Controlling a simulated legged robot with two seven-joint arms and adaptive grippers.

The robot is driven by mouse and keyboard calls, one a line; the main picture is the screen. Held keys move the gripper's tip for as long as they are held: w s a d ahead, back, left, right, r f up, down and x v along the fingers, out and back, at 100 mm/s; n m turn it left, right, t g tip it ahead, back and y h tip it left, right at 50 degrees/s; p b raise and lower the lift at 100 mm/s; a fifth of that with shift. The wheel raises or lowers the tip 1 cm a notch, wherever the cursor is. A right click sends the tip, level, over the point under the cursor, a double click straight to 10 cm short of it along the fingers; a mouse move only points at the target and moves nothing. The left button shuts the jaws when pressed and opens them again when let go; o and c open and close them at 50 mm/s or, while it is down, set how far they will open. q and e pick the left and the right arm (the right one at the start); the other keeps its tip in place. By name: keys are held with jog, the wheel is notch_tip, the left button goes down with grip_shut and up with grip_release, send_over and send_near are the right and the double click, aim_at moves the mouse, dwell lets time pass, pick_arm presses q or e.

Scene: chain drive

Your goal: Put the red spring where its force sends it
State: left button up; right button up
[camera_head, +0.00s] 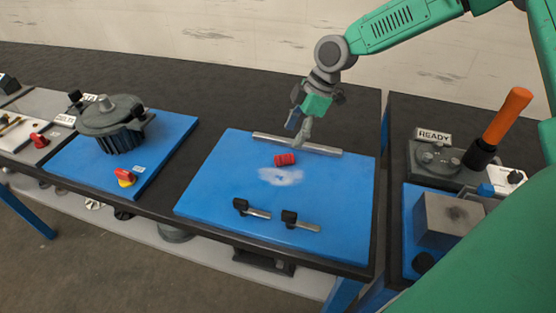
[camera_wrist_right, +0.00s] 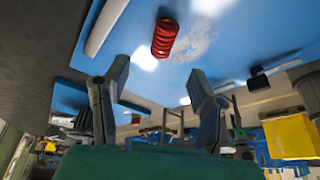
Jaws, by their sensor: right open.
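The red spring (camera_head: 285,159) lies on its side on the blue mat (camera_head: 215,190) in the middle of the table. It also shows in the right wrist view (camera_wrist_right: 164,38), beyond my fingers and near the top. My right gripper (camera_head: 304,138) is above the far part of the mat, just behind the spring in the head view. In the right wrist view its two fingers (camera_wrist_right: 155,100) are spread apart with nothing between them. The gripper and the spring are apart. My left gripper is not in view.
A grey bar (camera_head: 297,143) lies along the mat's far edge. Two black-handled pieces (camera_head: 250,209) (camera_head: 300,220) lie near its front edge. Left is a grey round housing (camera_head: 112,117) on another blue mat. Right are a READY sign (camera_head: 433,135) and an orange handle (camera_head: 508,115).

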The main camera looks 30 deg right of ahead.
aim_at(287, 155)
notch_tip(287, 155, down, 3)
jog(key=shift+w+a+r, duration=0.1)
jog(key=shift+r, duration=0.1)
jog(key=shift+d+f, duration=0.3)
jog(key=shift+f, duration=0.25)
jog(key=a+f, duration=0.1)
jog(key=f, duration=0.1)
jog(key=a+f, duration=0.1)
jog(key=shift+w+a+f, duration=0.25)
jog(key=shift+a+f, duration=0.1)
jog(key=shift+f, duration=0.05)
jog(key=shift+a+f, duration=0.1)
jog(key=shift+a, duration=0.25)
jog(key=shift+d, duration=0.3)
jog(key=c, duration=1)
jog(key=shift+s+d+f, duration=0.1)
jog(key=shift+d+f, duration=0.05)
jog(key=shift+d, duration=0.15)
grip_shut()
jog(key=shift+a, duration=0.1)
